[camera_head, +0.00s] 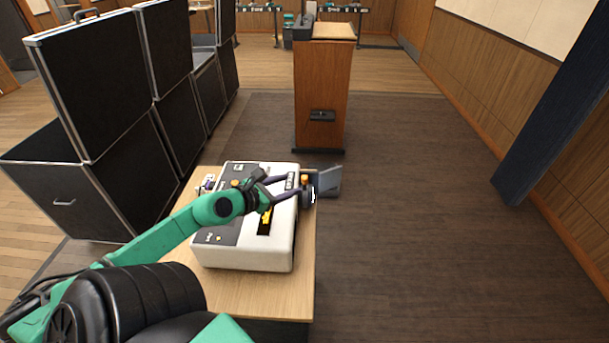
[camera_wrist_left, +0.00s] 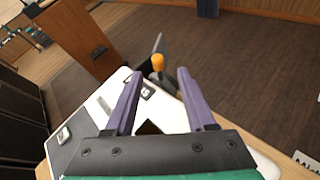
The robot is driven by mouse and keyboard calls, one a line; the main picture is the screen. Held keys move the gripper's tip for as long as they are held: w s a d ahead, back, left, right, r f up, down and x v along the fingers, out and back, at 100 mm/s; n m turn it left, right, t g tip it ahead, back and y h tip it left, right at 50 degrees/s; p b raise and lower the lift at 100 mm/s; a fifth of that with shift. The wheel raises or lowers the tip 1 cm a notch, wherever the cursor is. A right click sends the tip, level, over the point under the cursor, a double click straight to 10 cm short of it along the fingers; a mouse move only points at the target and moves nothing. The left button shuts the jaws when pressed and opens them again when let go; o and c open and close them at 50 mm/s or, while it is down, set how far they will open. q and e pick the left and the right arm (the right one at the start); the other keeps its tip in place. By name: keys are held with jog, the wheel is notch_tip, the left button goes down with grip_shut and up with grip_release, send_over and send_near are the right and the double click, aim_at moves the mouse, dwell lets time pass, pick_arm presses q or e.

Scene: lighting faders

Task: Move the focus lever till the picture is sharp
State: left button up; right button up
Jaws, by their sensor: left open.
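The white projector (camera_head: 280,250) with a dark grey panel sits on a wooden table. An orange-topped lever (camera_wrist_left: 158,64) stands at the projector's far edge in the left wrist view; I take it for the focus lever. No projected picture is in view.
The table (camera_head: 255,295) has bare wood in front of the projector. A wooden lectern (camera_head: 320,85) stands beyond it. Black cases (camera_head: 125,180) are stacked at the left. The dark floor (camera_head: 420,230) on the right is clear up to a dark blue column (camera_head: 555,110).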

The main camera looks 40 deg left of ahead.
aim_at(305, 176)
pick_arm(q)
jog(key=x, duration=0.7)
jog(key=shift+w+a+f, duration=0.15)
jog(key=shift+w+a, duration=0.05)
jog(key=shift+a, duration=0.1)
jog(key=shift+w+d+f, duration=0.15)
jog(key=shift+w+f, duration=0.05)
jog(key=shift+w, duration=0.3)
grip_shut()
jog(key=shift+r, duration=0.1)
dwell(0.3)
